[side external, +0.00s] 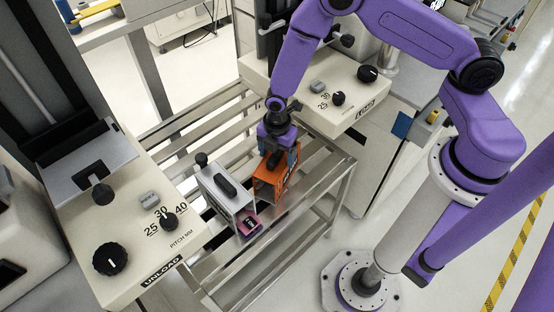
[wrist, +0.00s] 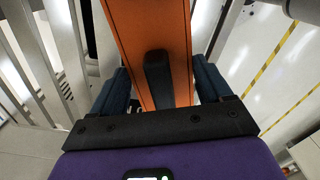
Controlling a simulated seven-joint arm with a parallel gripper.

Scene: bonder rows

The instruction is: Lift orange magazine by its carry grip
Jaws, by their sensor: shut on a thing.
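The orange magazine (side external: 264,184) stands upright on the slatted metal rack, below my gripper (side external: 276,152). Whether its base touches the slats is hard to tell. In the wrist view its orange top (wrist: 150,30) runs up the middle, with the dark carry grip (wrist: 156,78) on it. My gripper (wrist: 160,88) is shut on the magazine, with one blue-grey finger on each side. Orange surface shows between the grip and the fingers, and the fingertips' contact is hidden.
A grey magazine (side external: 228,190) with a black grip stands close left of the orange one, a pink part (side external: 249,223) at its front end. The unload machine (side external: 140,225) is at left, another machine (side external: 325,92) behind. Bare rack slats (side external: 200,117) lie further back.

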